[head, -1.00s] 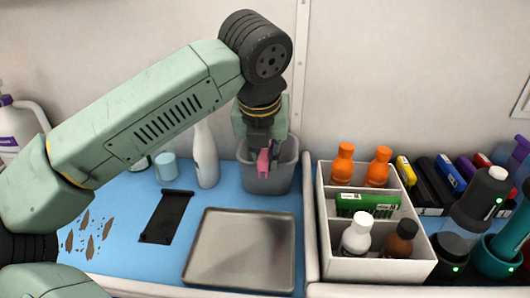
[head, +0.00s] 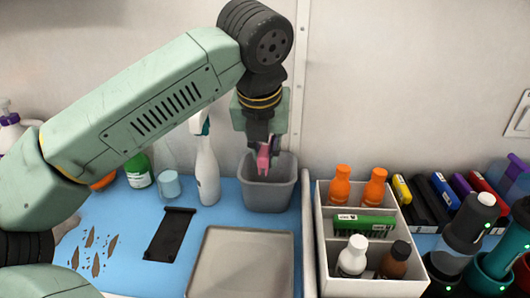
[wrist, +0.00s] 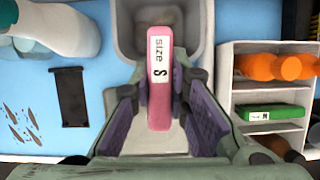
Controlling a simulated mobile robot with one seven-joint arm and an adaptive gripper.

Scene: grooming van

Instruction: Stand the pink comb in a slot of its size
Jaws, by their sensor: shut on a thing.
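The pink comb (head: 263,159) is held in my gripper (head: 265,147), above the grey bin. In the wrist view, the comb (wrist: 159,62) is a pink bar with a white label reading "size S". The gripper's two purple-padded fingers (wrist: 160,100) flank the comb on both sides. Several comb-like coloured pieces stand in a dark slotted rack (head: 424,206) at the right: yellow (head: 402,188), blue (head: 445,190) and red among them. The slots' widths are too small to tell.
The grey bin (head: 268,201) stands below my gripper. Right of it, a white caddy (head: 324,235) holds orange, white and brown bottles and a green labelled piece (head: 362,224). Dark cylinders (head: 466,228) stand front right. A metal tray (head: 240,268) and spray bottle (head: 207,178) are left.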

